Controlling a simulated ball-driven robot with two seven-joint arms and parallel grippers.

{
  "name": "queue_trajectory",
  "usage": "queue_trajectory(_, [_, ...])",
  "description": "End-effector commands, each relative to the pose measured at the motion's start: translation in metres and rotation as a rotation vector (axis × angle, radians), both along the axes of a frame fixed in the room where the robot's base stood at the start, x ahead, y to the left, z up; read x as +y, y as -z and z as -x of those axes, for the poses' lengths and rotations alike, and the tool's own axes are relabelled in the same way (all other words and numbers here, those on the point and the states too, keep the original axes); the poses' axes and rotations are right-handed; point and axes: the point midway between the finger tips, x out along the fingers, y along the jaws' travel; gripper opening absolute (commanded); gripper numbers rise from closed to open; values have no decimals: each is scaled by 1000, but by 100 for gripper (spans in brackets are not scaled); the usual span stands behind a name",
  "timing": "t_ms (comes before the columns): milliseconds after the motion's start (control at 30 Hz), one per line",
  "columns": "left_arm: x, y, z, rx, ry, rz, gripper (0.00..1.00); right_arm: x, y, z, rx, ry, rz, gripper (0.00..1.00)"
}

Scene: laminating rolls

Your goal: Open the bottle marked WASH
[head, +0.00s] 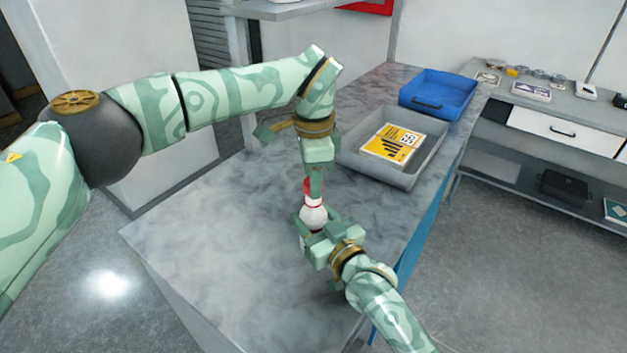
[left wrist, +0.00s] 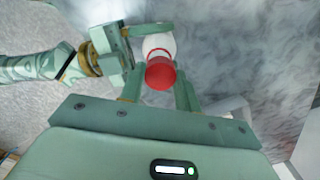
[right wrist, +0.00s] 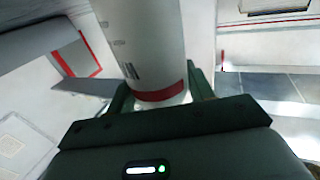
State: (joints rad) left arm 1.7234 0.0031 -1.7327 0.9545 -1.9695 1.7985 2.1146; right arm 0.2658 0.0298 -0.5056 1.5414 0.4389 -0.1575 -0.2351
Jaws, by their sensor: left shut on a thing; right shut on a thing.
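A white bottle (head: 314,217) with a red cap (head: 312,187) stands upright over the grey worktop; no WASH marking is readable. My left gripper (head: 315,183) comes from above and is shut on the red cap, which shows between its fingers in the left wrist view (left wrist: 160,73). My right gripper (head: 312,232) comes from the front right and is shut on the bottle's body. The bottle's lower part is hidden in the head view.
The grey worktop (head: 210,240) is clear left of the bottle. Behind it are a grey tray (head: 345,155) with a yellow and black packet (head: 392,145) and a blue bin (head: 438,92). A side bench (head: 560,105) with small items stands at the right.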

Motion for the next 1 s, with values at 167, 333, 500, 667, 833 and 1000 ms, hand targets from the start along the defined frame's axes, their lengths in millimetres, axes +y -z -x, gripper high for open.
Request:
queue_trajectory(167, [0,-1,0,1,1,0,5,0,1,0,2,0,0,0])
queue_trajectory(333, [0,-1,0,1,1,0,5,0,1,0,2,0,0,0])
queue_trajectory(500, [0,-15,0,-2,2,1,5,0,1,0,2,0,0,0])
queue_trajectory(667, [-1,-37,0,-2,1,0,5,0,1,0,2,0,0,0])
queue_trajectory(833, [0,-41,1,2,2,0,5,0,1,0,2,0,0,0])
queue_trajectory(1000, [0,-41,0,1,2,0,5,0,1,0,2,0,0,78])
